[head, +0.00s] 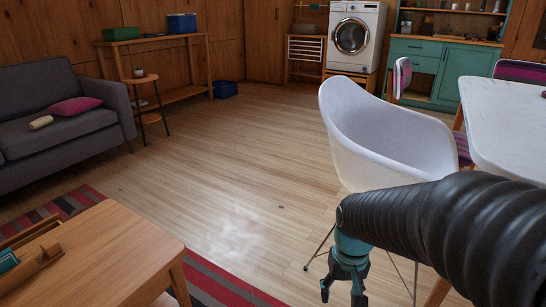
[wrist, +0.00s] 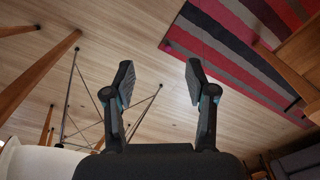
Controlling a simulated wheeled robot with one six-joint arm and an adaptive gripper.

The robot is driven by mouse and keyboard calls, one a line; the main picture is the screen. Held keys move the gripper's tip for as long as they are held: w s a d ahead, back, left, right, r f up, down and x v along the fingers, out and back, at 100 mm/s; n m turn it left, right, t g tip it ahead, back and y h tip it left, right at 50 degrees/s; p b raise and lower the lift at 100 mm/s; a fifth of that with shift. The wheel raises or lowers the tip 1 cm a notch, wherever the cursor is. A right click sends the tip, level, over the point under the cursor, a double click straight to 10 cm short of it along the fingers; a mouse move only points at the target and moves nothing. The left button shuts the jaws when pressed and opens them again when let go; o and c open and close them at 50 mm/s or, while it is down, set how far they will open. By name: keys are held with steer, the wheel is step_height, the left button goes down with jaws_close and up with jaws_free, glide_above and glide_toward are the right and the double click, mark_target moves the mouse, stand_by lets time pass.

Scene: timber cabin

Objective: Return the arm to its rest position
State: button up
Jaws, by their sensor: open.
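My arm reaches in from the right edge of the head view, and my gripper (head: 343,292) hangs from its end, pointing down. The chair's thin metal legs (wrist: 80,105) show left of the fingers in the wrist view.
A white table (head: 515,130) stands at the right. A wooden coffee table (head: 105,245) on a striped rug (head: 220,283) is at lower left. A grey sofa (head: 50,85) is at the left. A washing machine (head: 354,38) stands at the back. The middle floor is clear.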

steer(key=s+r+t+p, duration=0.2)
steer(key=s+r, duration=0.2)
steer(key=r, duration=0.4)
steer(key=s+d+r+t+p, duration=0.1)
steer(key=s+r+t+p, duration=0.1)
steer(key=s+r, duration=0.3)
step_height(320, 180, up, 4)
steer(key=shift+f+t, duration=0.1)
steer(key=shift+t, duration=0.6)
steer(key=shift+c, duration=0.3)
